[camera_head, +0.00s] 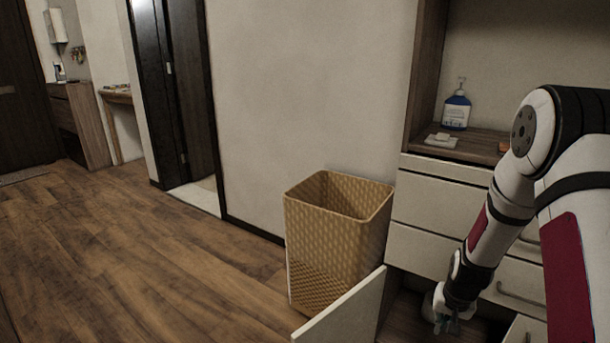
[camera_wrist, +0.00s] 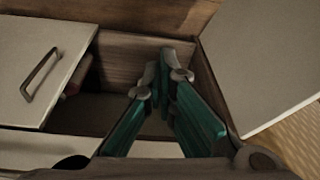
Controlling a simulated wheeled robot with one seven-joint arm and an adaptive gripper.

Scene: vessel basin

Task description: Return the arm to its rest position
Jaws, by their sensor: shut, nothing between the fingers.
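My gripper (camera_head: 444,322) is low at the lower right in the head view, in front of the open lower part of the cabinet. In the wrist view my gripper (camera_wrist: 164,66) points into the dark cabinet interior (camera_wrist: 95,112). My arm reaches down from the right edge of the head view.
An open cabinet door (camera_head: 343,312) stands left of my gripper, beside a wicker basket (camera_head: 335,240). Drawer fronts (camera_head: 440,210) are behind my arm. A blue pump bottle (camera_head: 457,108) and a soap dish (camera_head: 440,141) stand on the counter. Wooden floor lies clear at left.

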